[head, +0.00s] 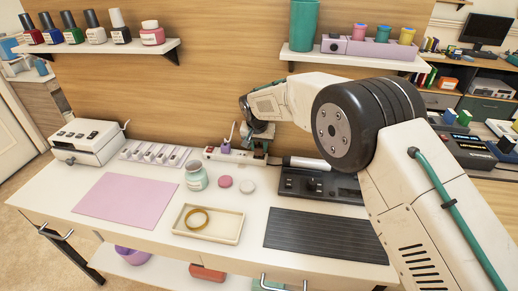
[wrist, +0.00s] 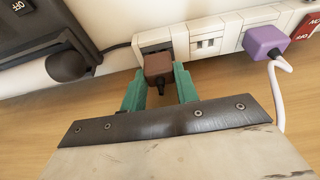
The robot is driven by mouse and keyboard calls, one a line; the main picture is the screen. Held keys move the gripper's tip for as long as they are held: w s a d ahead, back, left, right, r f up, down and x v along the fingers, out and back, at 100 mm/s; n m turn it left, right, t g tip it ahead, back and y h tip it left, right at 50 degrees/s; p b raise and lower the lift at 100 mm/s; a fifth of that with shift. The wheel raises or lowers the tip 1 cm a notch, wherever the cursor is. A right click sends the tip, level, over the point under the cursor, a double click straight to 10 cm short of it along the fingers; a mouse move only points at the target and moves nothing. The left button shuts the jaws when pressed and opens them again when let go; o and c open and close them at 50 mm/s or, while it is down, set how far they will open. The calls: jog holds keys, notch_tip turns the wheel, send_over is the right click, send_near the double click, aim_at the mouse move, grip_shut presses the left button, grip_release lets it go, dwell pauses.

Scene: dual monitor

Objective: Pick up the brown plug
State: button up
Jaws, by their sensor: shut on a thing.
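The brown plug (wrist: 157,68) is in the wrist view, between the two green fingers of my gripper (wrist: 160,88). The fingers are shut on its sides. The plug sits at a socket of the white power strip (wrist: 212,40); I cannot tell whether it is still seated in it. In the head view my gripper (head: 258,142) is at the back of the table by the power strip (head: 222,156), and the brown plug is not clearly visible there.
A purple plug (wrist: 264,42) with a white cord sits in the strip beside my gripper. A red switch (wrist: 308,25) is at the strip's end. A black device (head: 305,184) lies close by. A jar (head: 196,176) and a tray (head: 208,224) stand in front.

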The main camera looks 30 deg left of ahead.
jog(key=v, duration=0.2)
jog(key=shift+d+r, duration=0.15)
jog(key=shift+r, duration=0.25)
jog(key=s+d+r, duration=0.1)
jog(key=s+d, duration=0.8)
jog(key=s, duration=0.3)
jog(key=shift+w+a+v, duration=0.1)
jog(key=shift+w+v, duration=0.05)
jog(key=shift+v, duration=0.65)
jog(key=shift+w+a+v, duration=0.1)
jog(key=shift+v, duration=0.7)
jog(key=shift+w+a+v, duration=0.1)
jog(key=shift+w+v, duration=0.05)
jog(key=shift+v, duration=0.65)
